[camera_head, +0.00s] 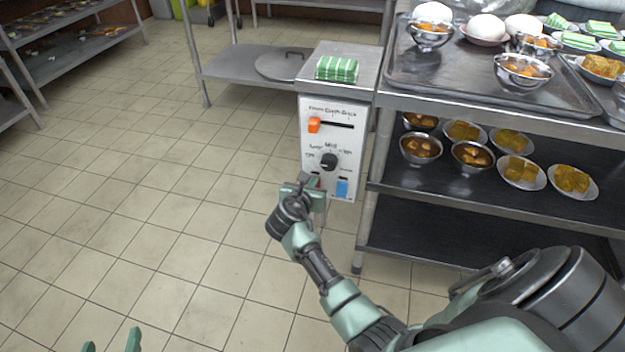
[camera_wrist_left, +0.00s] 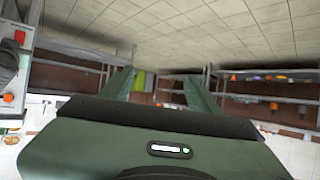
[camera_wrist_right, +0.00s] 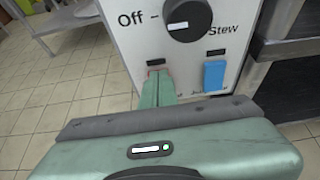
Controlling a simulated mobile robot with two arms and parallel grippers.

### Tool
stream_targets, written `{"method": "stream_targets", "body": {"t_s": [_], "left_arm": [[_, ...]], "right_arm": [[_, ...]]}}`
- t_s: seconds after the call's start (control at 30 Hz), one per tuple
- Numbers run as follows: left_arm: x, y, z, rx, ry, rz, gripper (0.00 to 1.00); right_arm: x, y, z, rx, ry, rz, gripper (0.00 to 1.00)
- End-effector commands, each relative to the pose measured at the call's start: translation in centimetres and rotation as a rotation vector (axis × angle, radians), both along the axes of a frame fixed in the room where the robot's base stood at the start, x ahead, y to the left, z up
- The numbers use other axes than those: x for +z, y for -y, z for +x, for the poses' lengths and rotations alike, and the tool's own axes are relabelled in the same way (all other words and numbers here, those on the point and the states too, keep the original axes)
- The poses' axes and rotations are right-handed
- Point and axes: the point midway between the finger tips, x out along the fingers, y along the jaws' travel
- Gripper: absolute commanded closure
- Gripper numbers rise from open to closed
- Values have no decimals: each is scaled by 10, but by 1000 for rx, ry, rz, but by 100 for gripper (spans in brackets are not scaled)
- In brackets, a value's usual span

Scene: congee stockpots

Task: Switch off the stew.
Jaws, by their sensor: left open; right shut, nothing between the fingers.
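A white control panel (camera_head: 348,130) stands at the end of the steel counter. It has an orange slider knob (camera_head: 314,125) at the left of its slot and a black dial (camera_head: 329,161). Below the dial is a blue switch (camera_head: 342,188); it also shows in the right wrist view (camera_wrist_right: 214,75), under the word "Stew". My right gripper (camera_head: 312,188) is shut and empty at the panel's lower left, left of the blue switch. Its fingertips (camera_wrist_right: 156,76) hide most of a reddish control there; contact is unclear. My left gripper (camera_head: 111,343) is open and empty, low at the left.
Green-and-white striped cloths (camera_head: 337,69) lie on top of the panel's cabinet. A shelf unit on the right carries a tray (camera_head: 440,92) and several bowls of food. Steel shelves (camera_head: 75,62) stand at the back left. The tiled floor (camera_head: 150,200) on the left is clear.

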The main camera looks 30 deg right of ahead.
Motion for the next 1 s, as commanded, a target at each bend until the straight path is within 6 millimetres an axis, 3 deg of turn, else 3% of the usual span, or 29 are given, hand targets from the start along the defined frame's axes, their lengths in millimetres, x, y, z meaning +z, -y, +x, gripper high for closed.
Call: {"method": "stream_targets", "body": {"t_s": [1.0], "left_arm": [[-33,-15,-34,17,-232,56,38]], "right_arm": [[7,0,0,0,-1,-1,100]]}}
